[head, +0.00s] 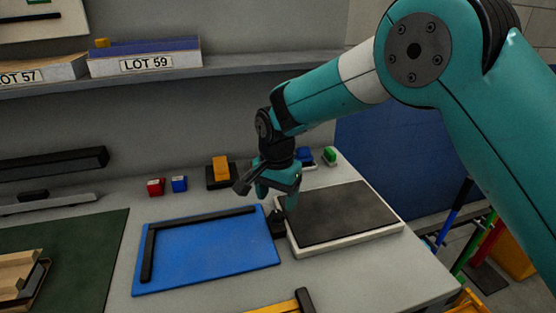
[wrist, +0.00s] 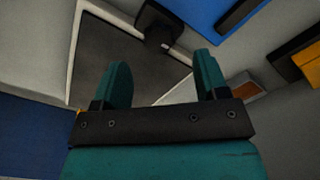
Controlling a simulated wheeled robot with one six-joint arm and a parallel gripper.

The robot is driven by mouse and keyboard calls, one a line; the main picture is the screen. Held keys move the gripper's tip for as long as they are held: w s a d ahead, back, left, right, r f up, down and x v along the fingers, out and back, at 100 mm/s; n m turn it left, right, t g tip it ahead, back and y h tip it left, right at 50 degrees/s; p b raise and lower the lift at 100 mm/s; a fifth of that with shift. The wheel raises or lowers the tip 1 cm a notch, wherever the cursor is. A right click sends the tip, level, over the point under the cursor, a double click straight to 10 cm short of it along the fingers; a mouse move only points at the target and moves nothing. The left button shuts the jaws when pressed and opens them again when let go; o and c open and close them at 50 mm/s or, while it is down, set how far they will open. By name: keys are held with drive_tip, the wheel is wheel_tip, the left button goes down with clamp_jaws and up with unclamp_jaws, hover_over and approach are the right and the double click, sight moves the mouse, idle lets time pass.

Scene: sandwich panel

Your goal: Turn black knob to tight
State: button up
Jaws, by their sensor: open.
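The black knob (head: 277,222) stands at the left edge of a white-framed panel (head: 345,212) with a dark grey top. In the wrist view the black knob (wrist: 156,24) shows at the top, beyond the fingertips, at the panel's edge. My gripper (head: 278,197) is above and close to the knob in the head view, and partly covers the area behind it. In the wrist view my gripper (wrist: 162,75) has its two teal fingers well apart with nothing between them. I cannot read any tight marking on the knob.
A blue board (head: 210,250) with a black L-shaped strip lies left of the knob. Small red (head: 156,187) and blue (head: 179,184) blocks, and an orange block (head: 221,168) on a black base, stand behind. A yellow-and-black tool (head: 285,305) is at the front.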

sight(278, 213)
wheel_tip(278, 213, up, 13)
drive_tip(key=shift+f+b, duration=0.2)
drive_tip(key=shift+b, duration=0.2)
drive_tip(key=shift+d, duration=0.1)
drive_tip(key=s+d+n+y, duration=0.1)
drive_tip(key=s+d+n, duration=0.3)
drive_tip(key=s, duration=0.5)
drive_tip(key=s+d+r+n+y, duration=0.1)
drive_tip(key=s+d+n, duration=0.3)
drive_tip(key=s, duration=0.5)
drive_tip(key=s+d+n+y, duration=0.2)
drive_tip(key=s+d+n, duration=0.3)
drive_tip(key=s, duration=0.5)
drive_tip(key=shift+d+r, duration=0.3)
drive_tip(key=shift+d, duration=0.65)
